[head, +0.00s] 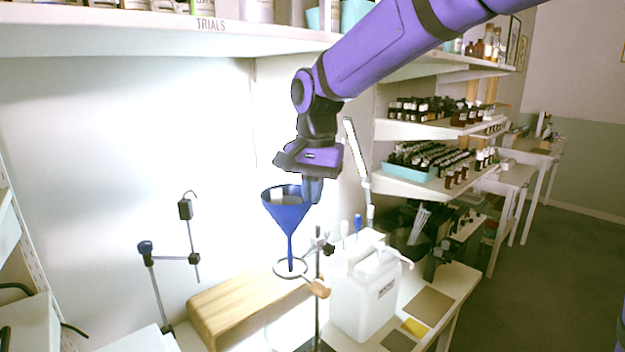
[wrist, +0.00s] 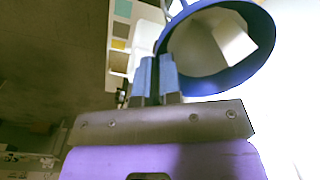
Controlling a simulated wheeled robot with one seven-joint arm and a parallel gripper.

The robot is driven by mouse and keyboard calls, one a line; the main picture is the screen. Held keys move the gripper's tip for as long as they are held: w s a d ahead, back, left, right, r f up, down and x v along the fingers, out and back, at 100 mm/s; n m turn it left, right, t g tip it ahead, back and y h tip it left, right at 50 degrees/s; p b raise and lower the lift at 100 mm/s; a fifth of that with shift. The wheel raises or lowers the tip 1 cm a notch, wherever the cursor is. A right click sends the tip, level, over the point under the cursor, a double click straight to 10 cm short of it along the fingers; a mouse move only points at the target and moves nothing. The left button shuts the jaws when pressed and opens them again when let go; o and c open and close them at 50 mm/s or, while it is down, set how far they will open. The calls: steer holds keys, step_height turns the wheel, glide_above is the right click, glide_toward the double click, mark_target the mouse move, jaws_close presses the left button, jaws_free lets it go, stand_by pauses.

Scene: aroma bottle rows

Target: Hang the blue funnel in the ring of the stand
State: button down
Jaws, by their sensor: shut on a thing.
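The blue funnel (head: 288,217) hangs upright below my gripper (head: 312,188), its cone wide at the top and its thin stem pointing down. My gripper is shut on the right side of the funnel's rim. In the wrist view the blue fingers (wrist: 157,78) meet at the rim of the funnel (wrist: 262,62), which fills the upper right. The stand's ring (head: 277,273) is directly below the cone, held on an upright rod (head: 318,318). The stem's lower end overlaps the ring's opening in the head view; how deep it reaches is unclear.
A white jug (head: 362,300) stands close to the right of the stand. A wooden block (head: 235,300) lies behind and left. Another stand with a clamp (head: 195,259) is farther left. Shelves of dark bottles (head: 430,158) are at the right, and a shelf (head: 130,28) hangs above.

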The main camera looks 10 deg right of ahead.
step_height(320, 180, down, 12)
steer(key=shift+r, duration=0.25)
stand_by(0.8)
steer(key=c, duration=1.2)
jaws_free()
steer(key=shift+r, duration=0.1)
steer(key=r, duration=1)
steer(key=shift+s+d+r, duration=0.15)
steer(key=shift+d+r, duration=0.15)
